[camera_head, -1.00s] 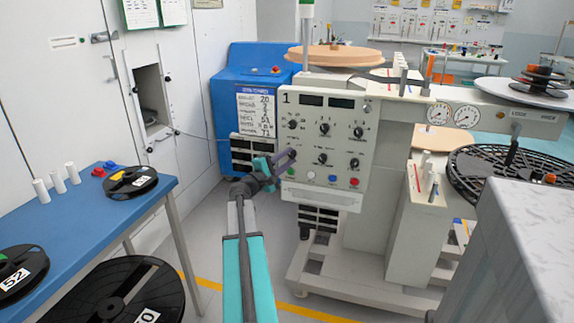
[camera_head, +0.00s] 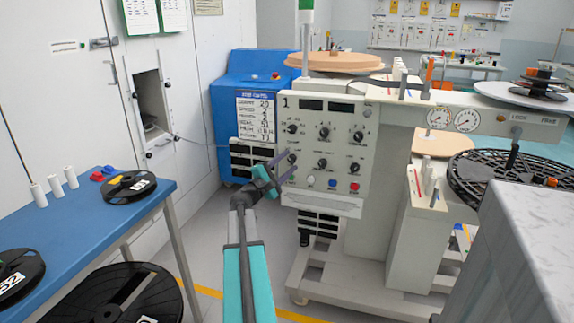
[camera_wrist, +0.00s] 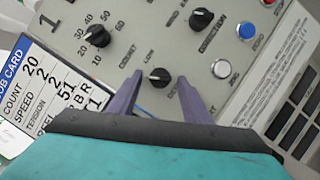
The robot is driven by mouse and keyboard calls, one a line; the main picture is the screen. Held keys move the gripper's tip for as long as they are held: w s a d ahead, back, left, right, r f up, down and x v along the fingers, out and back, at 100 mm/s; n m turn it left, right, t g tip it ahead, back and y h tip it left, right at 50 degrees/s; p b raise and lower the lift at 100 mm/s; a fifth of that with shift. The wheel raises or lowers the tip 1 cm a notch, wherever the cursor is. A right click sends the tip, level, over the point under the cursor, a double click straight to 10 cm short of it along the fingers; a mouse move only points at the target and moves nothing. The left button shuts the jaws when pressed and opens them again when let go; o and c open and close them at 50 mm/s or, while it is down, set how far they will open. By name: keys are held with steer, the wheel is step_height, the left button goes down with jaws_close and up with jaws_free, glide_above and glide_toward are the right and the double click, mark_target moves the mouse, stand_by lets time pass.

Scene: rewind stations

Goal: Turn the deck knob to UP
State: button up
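The grey control panel (camera_head: 340,150) carries several black knobs in two rows. My gripper (camera_head: 285,165) is in front of its lower left part. In the wrist view, my gripper (camera_wrist: 160,76) is open, with one purple finger on each side of a small black knob (camera_wrist: 160,77). Gaps show between the knob and both fingers. A "LOW" label is printed near this knob; its other lettering is partly hidden or too small to read, so I cannot confirm it is the deck knob. Its pointer setting is unclear.
A dial knob (camera_wrist: 97,36) with numbers and another black knob (camera_wrist: 202,18) are close by. Red, blue and white buttons line the panel's lower edge. A job card (camera_wrist: 50,95) is at the left. A blue table (camera_head: 100,220) with reels stands at left.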

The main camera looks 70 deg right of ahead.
steer(key=v, duration=1.4)
steer(key=shift+r, duration=0.1)
stand_by(0.6)
